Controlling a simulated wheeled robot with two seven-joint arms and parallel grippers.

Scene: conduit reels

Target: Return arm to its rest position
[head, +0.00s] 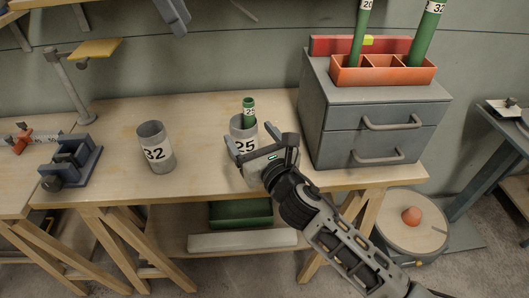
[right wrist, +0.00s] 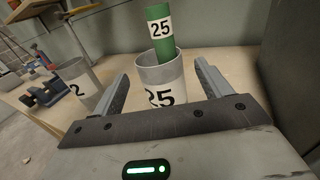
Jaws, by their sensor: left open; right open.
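My right gripper (head: 258,155) is open at the front of the grey cup marked 25 (head: 237,128). In the right wrist view, its two fingers lie left and right of this cup (right wrist: 162,72), with clear gaps beside the cup. A green conduit piece marked 25 (head: 249,108) stands in the cup, leaning slightly; it also shows in the right wrist view (right wrist: 160,32). The gripper hides part of the cup's lower body in the head view. My left gripper is not in view.
A grey cup marked 32 (head: 155,147) stands left on the wooden bench (head: 200,182). A grey drawer cabinet (head: 345,110) stands close on the right, bearing an orange rack (head: 385,72) with green conduits. A bench vise (head: 70,162) and lamp-like stand (head: 72,85) are further left.

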